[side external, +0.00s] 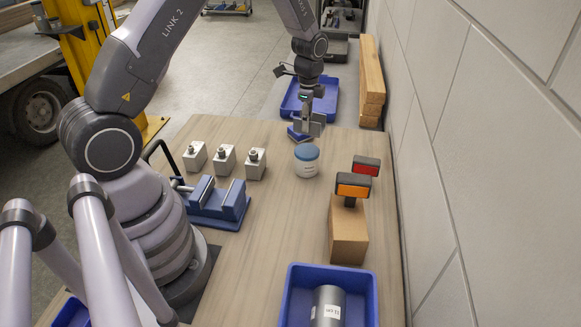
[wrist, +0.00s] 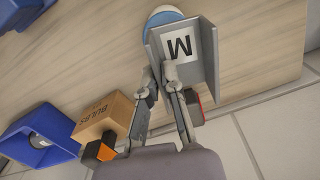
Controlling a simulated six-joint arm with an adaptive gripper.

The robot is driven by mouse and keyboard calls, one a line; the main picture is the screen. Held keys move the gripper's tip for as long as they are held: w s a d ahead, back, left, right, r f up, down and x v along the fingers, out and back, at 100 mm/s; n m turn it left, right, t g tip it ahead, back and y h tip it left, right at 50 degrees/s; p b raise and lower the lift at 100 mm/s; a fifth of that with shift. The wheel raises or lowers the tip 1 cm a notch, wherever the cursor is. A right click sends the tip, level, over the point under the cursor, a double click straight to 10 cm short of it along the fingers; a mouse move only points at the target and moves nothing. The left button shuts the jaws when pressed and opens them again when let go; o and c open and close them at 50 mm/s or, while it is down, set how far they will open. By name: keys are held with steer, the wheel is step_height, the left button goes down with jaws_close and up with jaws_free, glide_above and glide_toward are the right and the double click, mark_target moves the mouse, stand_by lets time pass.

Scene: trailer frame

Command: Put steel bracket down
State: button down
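The steel bracket (wrist: 205,62) is a grey angled metal piece with a white label marked M. In the wrist view my gripper (wrist: 160,78) has its fingertips on either side of the bracket's left flange, shut on it. In the side view my gripper (side external: 306,108) is at the far end of the table, with the bracket (side external: 316,126) hanging at its fingers. The bracket appears close above the table, behind the blue-lidded jar (side external: 306,161); I cannot tell whether it touches anything. A small blue object (side external: 298,135) shows beside and below it, partly hidden.
A blue bin (side external: 323,83) lies beyond the table's far edge. Several grey blocks (side external: 224,160) and a blue vise (side external: 214,203) stand left. A cardboard box (side external: 348,235), orange lamp (side external: 353,186) and red lamp (side external: 367,165) stand right, near the wall. The table's middle is clear.

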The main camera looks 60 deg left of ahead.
steer(key=s+a+n, duration=0.1)
steer(key=s+a, duration=0.5)
steer(key=s, duration=0.3)
steer(key=s+a+n, duration=0.1)
steer(key=s+a, duration=0.5)
steer(key=s, duration=0.3)
glide_above(245, 146)
steer(key=f, duration=0.9)
steer(key=shift+s+d, duration=0.2)
steer(key=shift+d, duration=0.05)
steer(key=shift+w+a+f, duration=0.1)
steer(key=shift+f, duration=0.05)
steer(key=shift+w+f, duration=0.15)
steer(key=shift+f, duration=1.5)
steer(key=shift+f, duration=0.1)
steer(key=c, duration=1.2)
jaws_free()
steer(key=shift+c, duration=0.2)
